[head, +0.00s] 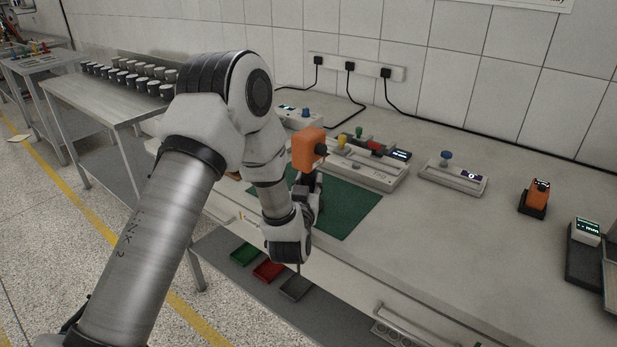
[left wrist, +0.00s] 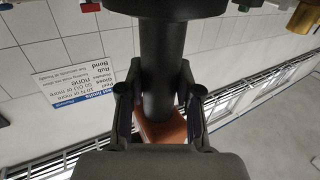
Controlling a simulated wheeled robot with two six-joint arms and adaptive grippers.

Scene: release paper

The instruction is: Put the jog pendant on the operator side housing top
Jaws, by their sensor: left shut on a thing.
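My left gripper (head: 308,190) is raised over the near part of the bench and shut on an orange-and-black device (head: 307,150). Its blocky orange part with a black round piece shows above the fingers. In the left wrist view the fingers (left wrist: 158,110) close around a black cylindrical part (left wrist: 162,70), with orange beyond it. Another orange device (head: 541,189) with a small screen stands in a black holder at the right. I cannot tell from looks which of the two is the jog pendant. No housing top is clearly identifiable. My right gripper is not in view.
A green mat (head: 345,208) lies under the gripper. Behind it is a long grey instrument (head: 375,177) with coloured knobs. A smaller grey box (head: 452,178) with a blue knob stands to its right. Small trays (head: 268,270) sit on the lower shelf.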

